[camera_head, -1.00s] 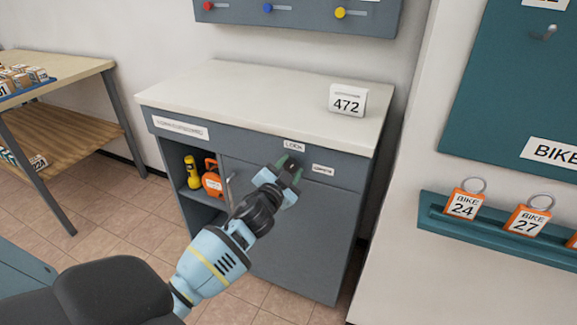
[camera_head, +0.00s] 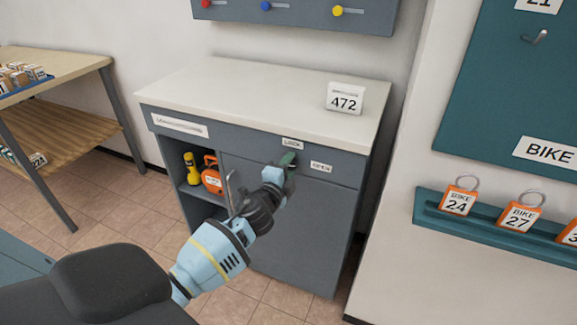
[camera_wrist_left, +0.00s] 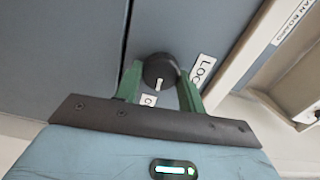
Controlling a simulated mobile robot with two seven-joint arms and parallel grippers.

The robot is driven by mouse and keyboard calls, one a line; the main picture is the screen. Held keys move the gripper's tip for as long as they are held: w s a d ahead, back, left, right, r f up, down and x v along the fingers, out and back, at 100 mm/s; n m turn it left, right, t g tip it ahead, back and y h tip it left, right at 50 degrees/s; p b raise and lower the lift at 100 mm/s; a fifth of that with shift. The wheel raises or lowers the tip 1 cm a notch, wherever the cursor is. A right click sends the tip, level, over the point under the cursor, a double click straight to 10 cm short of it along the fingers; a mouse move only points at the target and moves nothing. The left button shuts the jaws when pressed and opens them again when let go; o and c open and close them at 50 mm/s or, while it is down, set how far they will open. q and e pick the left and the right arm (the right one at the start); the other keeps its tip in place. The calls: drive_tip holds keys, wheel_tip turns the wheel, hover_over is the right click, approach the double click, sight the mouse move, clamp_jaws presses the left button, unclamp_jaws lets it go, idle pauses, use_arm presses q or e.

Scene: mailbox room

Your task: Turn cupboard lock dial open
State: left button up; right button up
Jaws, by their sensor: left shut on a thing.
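The lock dial (camera_wrist_left: 158,66) is a dark round knob with a white mark on the cupboard front (camera_head: 310,225). In the left wrist view it sits between the green fingers of my left gripper (camera_wrist_left: 160,88), which is shut on it. The white mark lies on the side toward a small label (camera_wrist_left: 148,100) reading "O", the rest hidden. A LOCK label (camera_wrist_left: 203,70) is beside the dial. In the head view my left gripper (camera_head: 288,163) hides the dial, below the LOCK label (camera_head: 292,144) and left of the OPEN label (camera_head: 321,167). My right gripper is not in view.
A white 472 sign (camera_head: 345,99) stands on the countertop (camera_head: 235,88). An open compartment at left holds a yellow item (camera_head: 192,171) and an orange item (camera_head: 212,178). A metal handle (camera_head: 230,190) is near my left wrist. A teal rack (camera_head: 487,233) with bike tags is at right.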

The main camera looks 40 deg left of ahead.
use_arm(q)
drive_tip(key=shift+m, duration=0.6)
drive_tip(key=o, duration=1)
drive_tip(key=shift+c, duration=0.2)
drive_tip(key=shift+s, duration=0.1)
drive_tip(key=v, duration=0.7)
drive_tip(key=shift+s, duration=0.3)
drive_tip(key=shift+d, duration=0.15)
